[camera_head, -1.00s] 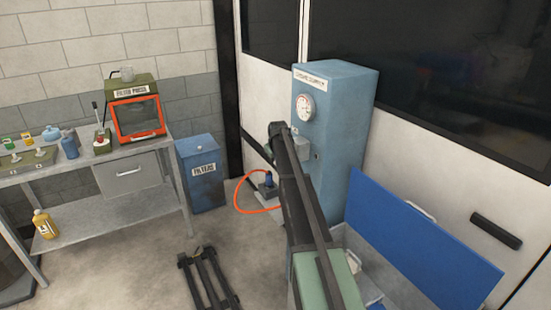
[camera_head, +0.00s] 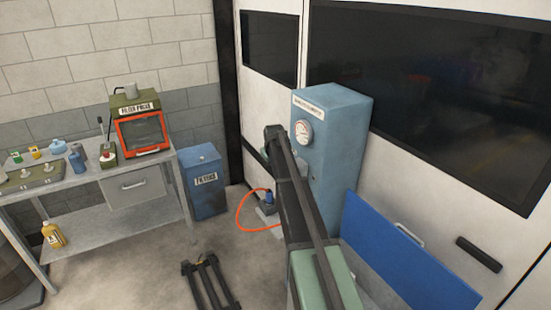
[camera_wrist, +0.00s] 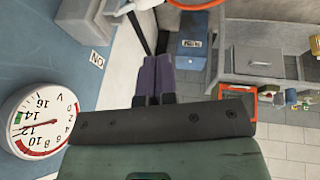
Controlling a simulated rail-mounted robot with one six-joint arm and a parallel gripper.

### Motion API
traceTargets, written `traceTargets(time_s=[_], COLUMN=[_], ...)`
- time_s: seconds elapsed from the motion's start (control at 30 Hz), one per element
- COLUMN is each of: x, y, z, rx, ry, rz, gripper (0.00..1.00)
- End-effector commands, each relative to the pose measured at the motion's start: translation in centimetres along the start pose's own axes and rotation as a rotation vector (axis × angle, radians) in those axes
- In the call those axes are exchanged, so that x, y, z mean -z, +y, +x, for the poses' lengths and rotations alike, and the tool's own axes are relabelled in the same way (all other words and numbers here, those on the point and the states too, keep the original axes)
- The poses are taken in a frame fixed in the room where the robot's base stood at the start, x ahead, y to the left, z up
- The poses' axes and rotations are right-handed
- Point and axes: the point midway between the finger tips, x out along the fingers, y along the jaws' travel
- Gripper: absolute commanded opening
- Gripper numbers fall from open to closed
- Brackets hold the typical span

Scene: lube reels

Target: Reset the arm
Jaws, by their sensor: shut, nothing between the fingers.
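My gripper (camera_wrist: 155,75) shows in the wrist view with its two purple fingers together and nothing between them. It points toward the floor and bench area, beside the blue cabinet. In the head view my dark and green arm reaches up in front of the blue cabinet (camera_head: 335,115), and the fingers cannot be made out there. The round white gauge (camera_head: 304,131) is on the cabinet's upper front, next to the arm's far end. The gauge also shows large at the left of the wrist view (camera_wrist: 38,122).
A blue filters bin (camera_head: 207,185) stands left of the cabinet. An orange hose (camera_head: 238,208) loops at the cabinet's foot. The bench (camera_head: 75,200) carries the filter press (camera_head: 140,115) and small bottles. An open blue lid (camera_head: 400,255) stands at lower right.

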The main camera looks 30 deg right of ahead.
Motion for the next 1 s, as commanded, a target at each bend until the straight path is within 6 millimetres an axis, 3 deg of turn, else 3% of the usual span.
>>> traceTargets(time_s=[0.07, 0.37, 0.43, 0.53, 0.8, 0.9, 1.0], x=[0.1, -0.2, -2.4, -8.5, -28.9, -35.5, -39.5], y=[0.0, -0.2, -1.3, -5.3, -24.2, -29.6, -33.4], z=[-1.4, -1.1, -1.8, -3.2, -3.5, -3.0, -1.9], rx=[0.0, 0.004, 0.029, 0.069, 0.168, 0.19, 0.206], ry=[0.0, -0.008, -0.06, -0.138, -0.34, -0.38, -0.382], rz=[0.0, 0.026, 0.095, 0.178, 0.226, 0.185, 0.121], gripper=[0.0, 0.0, 0.0, 0.0, 0.0, 0.0, 0.0])
